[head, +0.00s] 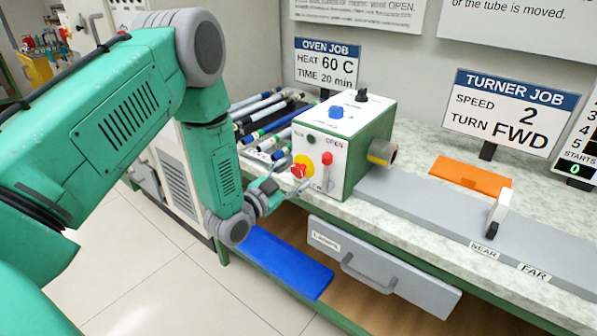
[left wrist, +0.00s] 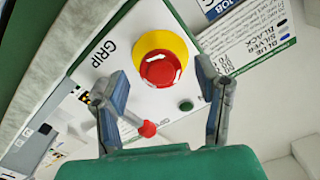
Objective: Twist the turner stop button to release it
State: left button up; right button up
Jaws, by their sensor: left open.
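The turner stop button is a red mushroom button on a yellow collar, on the white front panel of the turner box (head: 352,191). It shows in the head view (head: 299,170) and in the left wrist view (left wrist: 160,68), with white arrow marks on its red cap. My left gripper (head: 277,186) is open in front of the panel. In the left wrist view my left gripper (left wrist: 167,82) has one finger on each side of the button in the picture, with no visible contact. The remaining gap to the button is hard to judge. My right gripper is not in view.
A red-knobbed lever (head: 327,160) stands right of the button and shows between the fingers in the wrist view (left wrist: 147,129). A green button (left wrist: 186,105) is nearby. Blue and black knobs top the box. Rods (head: 262,105) lie behind; a drawer (head: 380,270) is below.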

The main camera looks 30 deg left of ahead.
pick_arm(q)
jog(key=s, duration=0.9)
jog(key=shift+a, duration=0.45)
jog(key=s+d+f+n+g, duration=0.1)
jog(key=s+d+f+g, duration=0.15)
jog(key=f, duration=0.25)
jog(key=s+d+f+n+g, duration=0.1)
jog(key=s+d+f+g, duration=0.15)
jog(key=f, duration=0.25)
jog(key=s+d+f+n+g, duration=0.1)
jog(key=s+f+g, duration=0.2)
jog(key=s, duration=0.4)
jog(key=s+d+f+n+g, duration=0.1)
jog(key=s+d+f+g, duration=0.1)
jog(key=s+g, duration=0.3)
jog(key=s+d+f+n+g+y, duration=0.1)
jog(key=s+f+g, duration=0.3)
jog(key=s, duration=0.6)
jog(key=shift+s+d+f+n, duration=0.4)
jog(key=shift+d+f, duration=0.15)
jog(key=shift+f, duration=0.05)
jog(key=shift+w, duration=0.15)
